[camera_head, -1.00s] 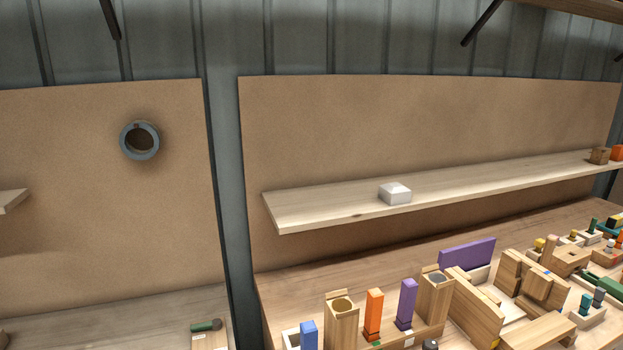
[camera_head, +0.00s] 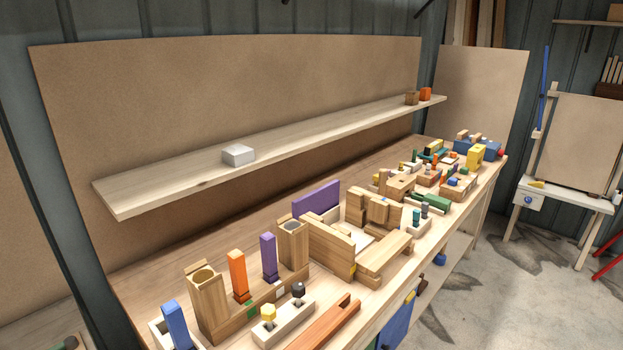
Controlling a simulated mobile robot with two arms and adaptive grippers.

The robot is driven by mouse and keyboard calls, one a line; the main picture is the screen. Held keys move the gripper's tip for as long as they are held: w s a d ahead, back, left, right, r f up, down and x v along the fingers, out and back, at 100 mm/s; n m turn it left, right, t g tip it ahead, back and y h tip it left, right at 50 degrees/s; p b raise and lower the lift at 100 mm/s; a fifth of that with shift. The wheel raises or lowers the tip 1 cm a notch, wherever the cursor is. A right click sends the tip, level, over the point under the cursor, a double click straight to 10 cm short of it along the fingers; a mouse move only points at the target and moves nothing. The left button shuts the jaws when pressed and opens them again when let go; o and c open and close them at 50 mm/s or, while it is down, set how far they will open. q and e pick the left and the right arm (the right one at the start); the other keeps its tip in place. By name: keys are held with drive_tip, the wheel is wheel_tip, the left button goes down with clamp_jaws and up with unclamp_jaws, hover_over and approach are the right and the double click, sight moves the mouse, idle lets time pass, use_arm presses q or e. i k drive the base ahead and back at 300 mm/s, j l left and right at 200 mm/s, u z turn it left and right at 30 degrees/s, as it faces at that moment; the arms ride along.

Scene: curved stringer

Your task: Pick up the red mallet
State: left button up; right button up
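I cannot make out a red mallet in the head view. A small red round part (camera_head: 500,153) shows at the far end of the long workbench (camera_head: 122,289), beside a blue piece; it is too small to tell what it is. Neither of my grippers is in view.
The bench holds wooden blocks (camera_head: 384,261), an orange peg (camera_head: 237,275), a purple peg (camera_head: 268,257) and several small parts. A wall shelf (camera_head: 150,197) above carries a white block (camera_head: 238,155). Open floor (camera_head: 520,300) lies right of the bench, before a white side table (camera_head: 560,198).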

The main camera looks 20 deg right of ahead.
sight(384, 173)
drive_tip(key=z, duration=1.25)
